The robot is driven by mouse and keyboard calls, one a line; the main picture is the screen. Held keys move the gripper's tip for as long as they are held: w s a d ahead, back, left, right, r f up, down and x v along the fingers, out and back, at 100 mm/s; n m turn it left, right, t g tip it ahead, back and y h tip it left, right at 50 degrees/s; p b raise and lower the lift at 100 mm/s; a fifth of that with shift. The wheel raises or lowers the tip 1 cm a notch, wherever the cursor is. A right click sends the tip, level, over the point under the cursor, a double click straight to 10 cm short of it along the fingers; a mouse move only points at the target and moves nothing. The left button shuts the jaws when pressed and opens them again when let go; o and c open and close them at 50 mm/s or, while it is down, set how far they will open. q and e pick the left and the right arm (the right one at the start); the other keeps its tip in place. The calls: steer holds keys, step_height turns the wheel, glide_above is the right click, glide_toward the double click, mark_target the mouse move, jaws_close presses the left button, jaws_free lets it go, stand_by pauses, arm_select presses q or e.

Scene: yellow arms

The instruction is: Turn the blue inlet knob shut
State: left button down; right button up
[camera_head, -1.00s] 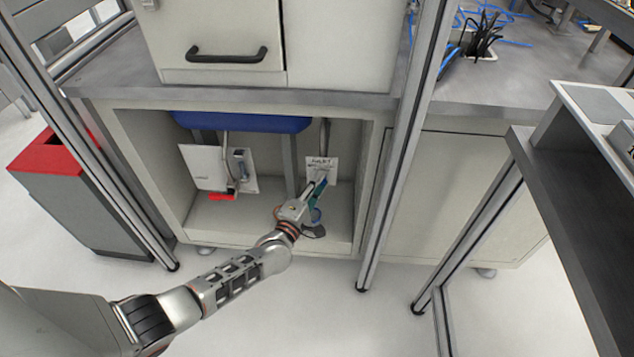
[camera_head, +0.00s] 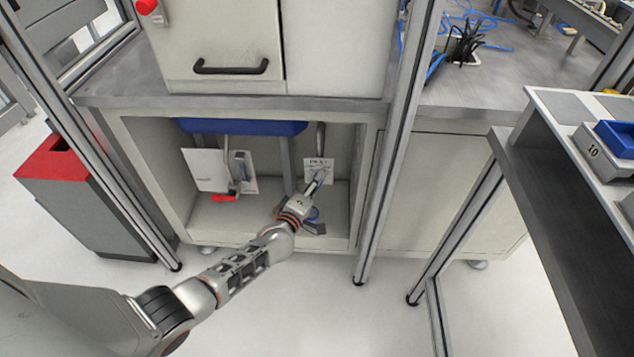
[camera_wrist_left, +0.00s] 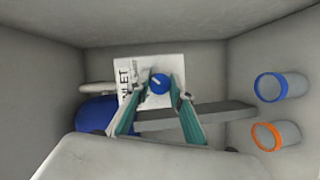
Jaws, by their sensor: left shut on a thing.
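The blue inlet knob (camera_wrist_left: 159,84) shows in the left wrist view, in front of a white label plate (camera_wrist_left: 133,72) that reads "INLET". My left gripper (camera_wrist_left: 161,92) has its two teal-sided fingers on either side of the knob, shut on it. In the head view my left gripper (camera_head: 316,184) reaches into the open cabinet, up to the white label plate (camera_head: 319,166) on the back wall. The knob is hidden behind the gripper there. My right gripper is not in view.
The cabinet (camera_head: 375,150) has side walls and a top edge close around the arm. A second white panel with a red part (camera_head: 224,198) is on the left inside. A blue-rimmed cylinder (camera_wrist_left: 270,87) and an orange-rimmed one (camera_wrist_left: 267,136) lie at the right.

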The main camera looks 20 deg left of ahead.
arm_select(q)
steer(key=shift+f, duration=0.1)
steer(key=c, duration=1.8)
jaws_free()
steer(key=shift+s, duration=0.1)
steer(key=s, duration=0.4)
steer(key=s+r, duration=0.1)
steer(key=s, duration=0.2)
steer(key=s+a, duration=0.1)
steer(key=s, duration=0.3)
steer(key=shift+s+a+r, duration=0.1)
steer(key=shift+s+r, duration=0.1)
steer(key=shift+s, duration=0.15)
